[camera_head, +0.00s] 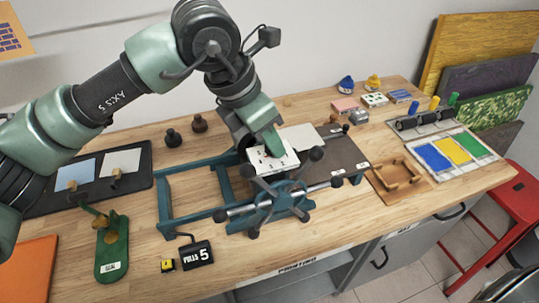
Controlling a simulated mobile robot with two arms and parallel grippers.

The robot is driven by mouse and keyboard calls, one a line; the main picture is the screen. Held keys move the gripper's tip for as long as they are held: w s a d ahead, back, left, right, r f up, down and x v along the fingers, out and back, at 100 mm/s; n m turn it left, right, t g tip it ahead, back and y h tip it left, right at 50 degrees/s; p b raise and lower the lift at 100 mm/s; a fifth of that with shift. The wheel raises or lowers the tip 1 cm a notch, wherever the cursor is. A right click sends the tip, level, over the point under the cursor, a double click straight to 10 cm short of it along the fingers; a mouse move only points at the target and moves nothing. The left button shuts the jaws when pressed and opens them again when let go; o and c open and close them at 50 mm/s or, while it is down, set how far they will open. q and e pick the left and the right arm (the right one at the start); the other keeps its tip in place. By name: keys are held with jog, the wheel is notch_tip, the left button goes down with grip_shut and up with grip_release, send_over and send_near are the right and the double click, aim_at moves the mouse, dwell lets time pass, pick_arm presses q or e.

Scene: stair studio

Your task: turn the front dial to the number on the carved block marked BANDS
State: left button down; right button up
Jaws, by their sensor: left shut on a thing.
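A white block with small black numerals on its face, which looks like the dial (284,163), sits in the teal press behind its star wheel. My left gripper (268,147) reaches down onto it from above and is shut there; its fingers hide what they grip, apparently the dial's knob. The number it points to is too small to tell. I cannot make out a carved block marked BANDS. A black block (197,254) with a white 5 and a short word lies at the front of the bench. My right gripper is not in view.
The press's star wheel (270,203) with black knobs stands close in front of the dial. A green tool (110,255) lies at the left, a wooden frame (402,179) at the right. Ink trays (455,151) stand farther right.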

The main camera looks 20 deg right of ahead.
pick_arm(q)
jog(key=shift+f+n+t+b, duration=0.15)
jog(key=shift+n+t+b, duration=0.25)
jog(key=shift+n+b, duration=0.8)
jog(key=shift+b, duration=0.4)
jog(key=shift+r, duration=0.2)
jog(key=c, duration=1.1)
grip_release()
jog(key=shift+c, duration=0.2)
jog(key=b+v, duration=0.1)
jog(key=v, duration=0.6)
jog(key=shift+r, duration=0.4)
jog(key=shift+s, duration=0.1)
